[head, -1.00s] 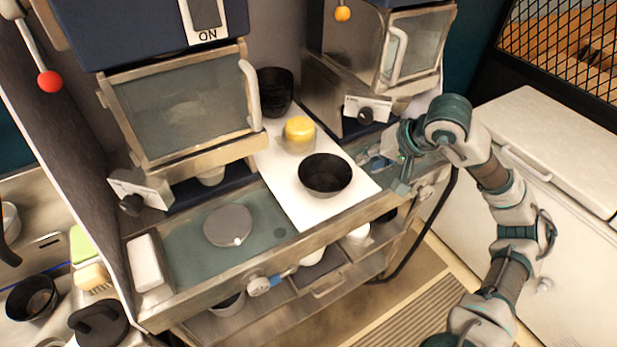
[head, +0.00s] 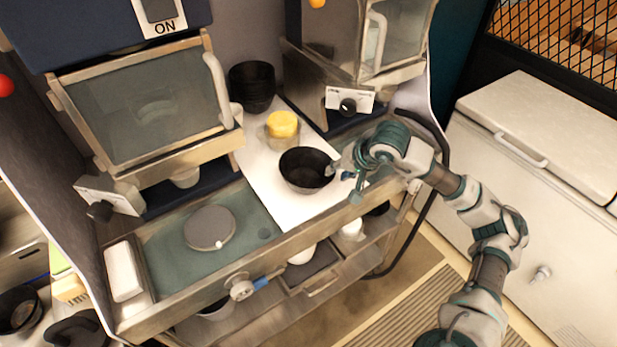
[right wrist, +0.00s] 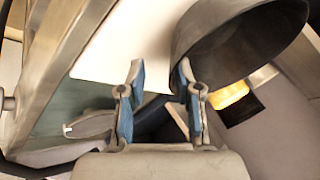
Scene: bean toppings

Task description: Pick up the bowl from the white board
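A dark bowl (head: 302,172) stands upright on the white board (head: 268,190) on the counter. My right gripper (head: 344,176) is at the bowl's right rim in the head view. In the right wrist view its two blue-padded fingers (right wrist: 158,92) are apart. One finger overlaps the edge of the bowl (right wrist: 225,45), and the other is outside it over the white board (right wrist: 120,45). I cannot tell whether either finger touches the bowl. My left gripper is not in view.
A yellow-lidded jar (head: 283,128) stands just behind the bowl, and stacked dark bowls (head: 252,84) stand farther back. Machines flank the board left and right. A round grey lid (head: 209,228) lies on the counter to the left. A white chest (head: 545,170) is at right.

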